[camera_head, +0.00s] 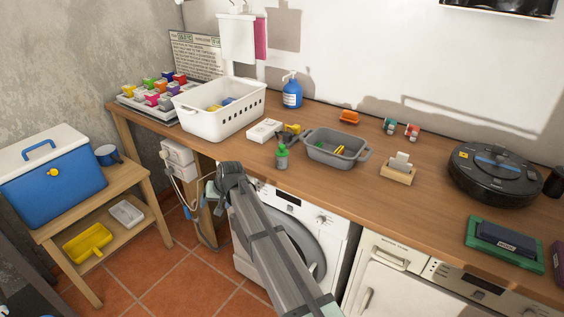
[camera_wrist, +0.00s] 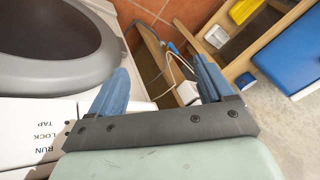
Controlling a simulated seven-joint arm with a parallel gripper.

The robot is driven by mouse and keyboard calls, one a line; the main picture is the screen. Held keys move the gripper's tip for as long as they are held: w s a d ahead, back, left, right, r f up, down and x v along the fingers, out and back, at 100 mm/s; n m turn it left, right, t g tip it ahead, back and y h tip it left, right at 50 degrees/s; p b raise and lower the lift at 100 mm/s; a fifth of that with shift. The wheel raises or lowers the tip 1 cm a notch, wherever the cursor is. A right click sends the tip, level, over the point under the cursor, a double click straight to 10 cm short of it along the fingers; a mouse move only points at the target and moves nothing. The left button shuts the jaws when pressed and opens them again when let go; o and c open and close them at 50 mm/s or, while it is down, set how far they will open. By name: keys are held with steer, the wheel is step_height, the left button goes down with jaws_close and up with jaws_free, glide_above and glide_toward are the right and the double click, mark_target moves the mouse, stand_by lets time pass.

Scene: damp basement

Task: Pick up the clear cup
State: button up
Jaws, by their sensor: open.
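I cannot make out a clear cup in either view. My gripper (camera_wrist: 161,88) is open and empty in the wrist view, with its two blue fingers apart. It hangs below the worktop's front edge, between the washing machine and the low side table. In the head view my arm rises from the bottom and hides part of the washing machine. The only cup-like thing I can pick out is a dark blue mug (camera_head: 108,154) on the side table, and it does not look clear.
A blue cooler (camera_head: 50,175) stands on the side table. The washing machine (camera_wrist: 45,45) is close by.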

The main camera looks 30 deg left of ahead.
steer(key=w+a+r+n+h, duration=0.1)
steer(key=w+r+n, duration=0.1)
steer(key=w+r, duration=0.4)
step_height(320, 180, up, 18)
steer(key=n+h, duration=0.5)
glide_above(283, 152)
steer(key=shift+w+d+r, duration=0.1)
steer(key=shift+d+r, duration=0.05)
steer(key=shift+d, duration=0.1)
step_height(283, 152, down, 8)
steer(key=shift+r, duration=0.1)
steer(key=shift+a+f, duration=0.2)
steer(key=shift+f, duration=1.3)
steer(key=shift+a+f, duration=0.15)
steer(key=shift+f, duration=1.35)
steer(key=shift+c, duration=0.2)
steer(key=c, duration=1)
